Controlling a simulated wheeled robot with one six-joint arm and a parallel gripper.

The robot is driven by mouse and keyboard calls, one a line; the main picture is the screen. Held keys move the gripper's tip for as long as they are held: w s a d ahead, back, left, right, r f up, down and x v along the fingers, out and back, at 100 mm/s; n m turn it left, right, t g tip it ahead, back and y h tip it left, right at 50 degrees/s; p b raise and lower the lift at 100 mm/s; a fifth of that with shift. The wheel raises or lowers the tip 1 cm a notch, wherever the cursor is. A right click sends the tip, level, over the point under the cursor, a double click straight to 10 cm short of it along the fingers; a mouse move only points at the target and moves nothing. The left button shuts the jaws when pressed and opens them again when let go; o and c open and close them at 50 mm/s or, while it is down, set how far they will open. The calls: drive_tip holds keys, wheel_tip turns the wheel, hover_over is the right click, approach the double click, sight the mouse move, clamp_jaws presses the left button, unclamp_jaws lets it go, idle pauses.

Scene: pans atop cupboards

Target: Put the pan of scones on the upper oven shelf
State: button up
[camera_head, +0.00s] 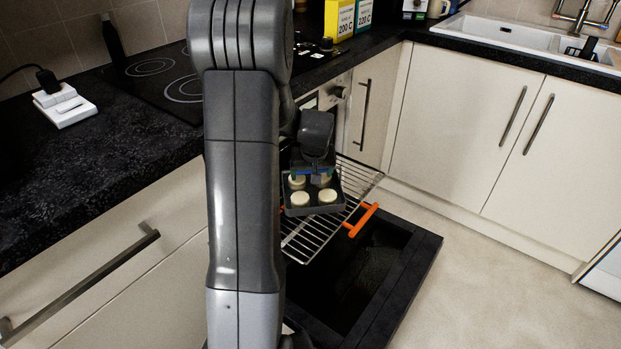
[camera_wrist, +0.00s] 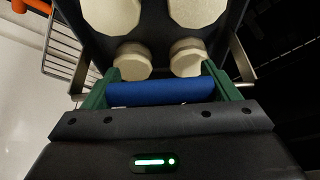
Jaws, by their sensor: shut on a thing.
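The pan of scones (camera_head: 314,209) is a small dark square pan with several pale round scones. In the head view it is over the pulled-out wire oven shelf (camera_head: 299,236), above the open oven door (camera_head: 413,262). My gripper (camera_head: 314,172) is at the pan's far side. In the wrist view my gripper (camera_wrist: 161,92) is shut on the pan's blue handle (camera_wrist: 160,93), with green fingers at both ends. The pan (camera_wrist: 152,22) fills the upper middle there, with scones inside. I cannot tell whether the pan touches the shelf. My arm hides much of the oven.
An orange handle (camera_head: 361,220) sits at the shelf's right front. The black worktop with the hob (camera_head: 150,67) is at left, with cupboards (camera_head: 452,110) at right. The floor (camera_head: 490,280) at right is clear.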

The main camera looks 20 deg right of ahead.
sight(313, 190)
drive_tip(key=shift+w+d, duration=0.25)
drive_tip(key=shift+w, duration=0.75)
drive_tip(key=shift+f+b, duration=0.6)
drive_tip(key=shift+f, duration=1.1)
drive_tip(key=shift+f, duration=0.2)
drive_tip(key=o, duration=1.6)
drive_tip(key=shift+s, duration=0.1)
drive_tip(key=shift+r, duration=0.5)
drive_tip(key=p+v, duration=0.2)
drive_tip(key=v, duration=0.9)
drive_tip(key=shift+s+p, duration=0.25)
drive_tip(key=shift+p, duration=0.05)
drive_tip(key=shift+r, duration=0.1)
